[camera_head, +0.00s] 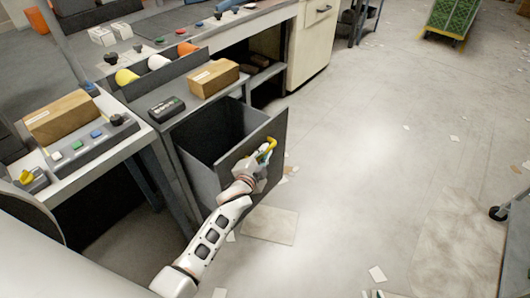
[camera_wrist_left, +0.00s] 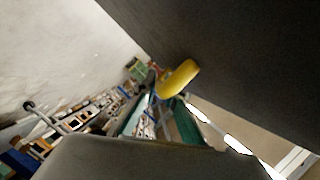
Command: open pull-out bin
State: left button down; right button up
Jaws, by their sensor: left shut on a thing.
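The pull-out bin (camera_head: 202,184) is a dark grey box under the counter. It stands out from the cabinet, and its dark inside shows from above. Its front panel has a yellow handle (camera_head: 267,149), which also shows in the left wrist view (camera_wrist_left: 178,79) against the dark panel (camera_wrist_left: 240,50). My left gripper (camera_head: 262,158) is at the handle, shut on it; the fingers are partly hidden in the head view. My right gripper is not in view.
A cardboard box (camera_head: 214,77) and a black device (camera_head: 166,109) sit on the counter above the bin. Another box (camera_head: 60,117) lies on the left console. The floor (camera_head: 350,150) to the right is mostly open, with scattered paper scraps and a flat cardboard sheet (camera_head: 270,225).

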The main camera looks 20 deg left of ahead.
pick_arm(q)
jog(key=shift+f, duration=0.1)
jog(key=c, duration=2.4)
grip_release()
jog(key=shift+o, duration=0.2)
jog(key=v, duration=1.2)
jog(key=s+d+f+n+g+h, duration=0.1)
jog(key=s+f, duration=0.4)
jog(key=s, duration=0.6)
jog(key=s+d+f+n+g+h+p, duration=0.1)
jog(key=s+f+n+g, duration=0.3)
jog(key=s, duration=0.7)
jog(key=shift+d+f+n+h, duration=0.15)
jog(key=shift+f+n+h, duration=0.15)
jog(key=shift+f+n, duration=0.65)
